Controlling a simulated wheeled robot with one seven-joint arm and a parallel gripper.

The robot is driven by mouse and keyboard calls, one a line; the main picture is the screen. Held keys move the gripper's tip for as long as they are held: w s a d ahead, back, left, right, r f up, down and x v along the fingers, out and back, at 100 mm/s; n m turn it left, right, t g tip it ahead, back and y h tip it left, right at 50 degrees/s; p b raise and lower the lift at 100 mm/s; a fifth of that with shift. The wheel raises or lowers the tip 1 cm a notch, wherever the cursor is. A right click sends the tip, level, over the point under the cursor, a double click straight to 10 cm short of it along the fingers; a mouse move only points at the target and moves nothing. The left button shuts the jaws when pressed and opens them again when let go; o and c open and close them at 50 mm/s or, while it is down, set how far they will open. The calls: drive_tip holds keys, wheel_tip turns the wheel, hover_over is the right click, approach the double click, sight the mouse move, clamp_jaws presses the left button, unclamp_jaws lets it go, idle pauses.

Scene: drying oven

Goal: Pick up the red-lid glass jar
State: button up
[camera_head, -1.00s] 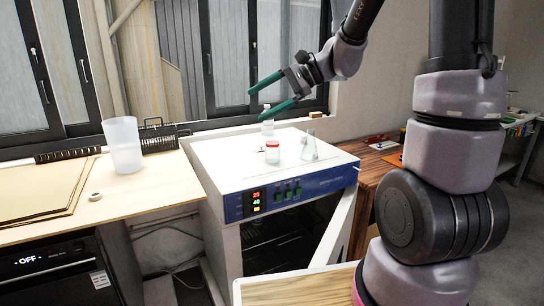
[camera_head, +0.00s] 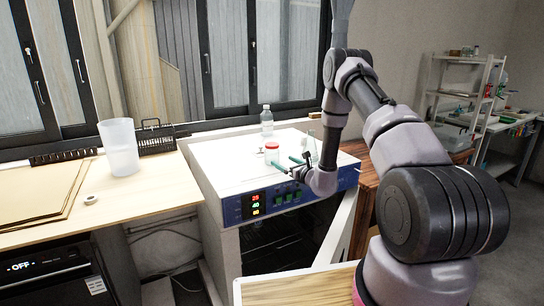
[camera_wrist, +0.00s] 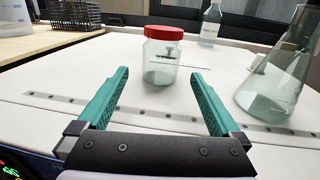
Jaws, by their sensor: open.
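The red-lid glass jar (camera_head: 272,150) stands upright on the white top of the drying oven (camera_head: 222,166). In the wrist view the jar (camera_wrist: 162,58) is upright just beyond the fingertips, roughly midway between them and slightly left of the picture's middle. My gripper (camera_head: 286,164) is low over the oven top on the jar's near right side. In the wrist view my gripper (camera_wrist: 160,78) is open, with its two green fingers apart and nothing between them. The jar's lower part is partly hidden by a finger in the head view.
A conical flask (camera_wrist: 277,88) stands close to the right of my gripper. A clear bottle (camera_head: 266,122) stands behind the jar. A tall translucent beaker (camera_head: 121,147) and a black wire basket (camera_head: 156,138) are on the wooden counter (camera_head: 150,195) at left.

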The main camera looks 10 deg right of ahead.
sight(271, 153)
drive_tip(key=x, duration=1)
drive_tip(key=shift+w+d+r, duration=0.1)
drive_tip(key=shift+r, duration=0.05)
drive_tip(key=c, duration=1.2)
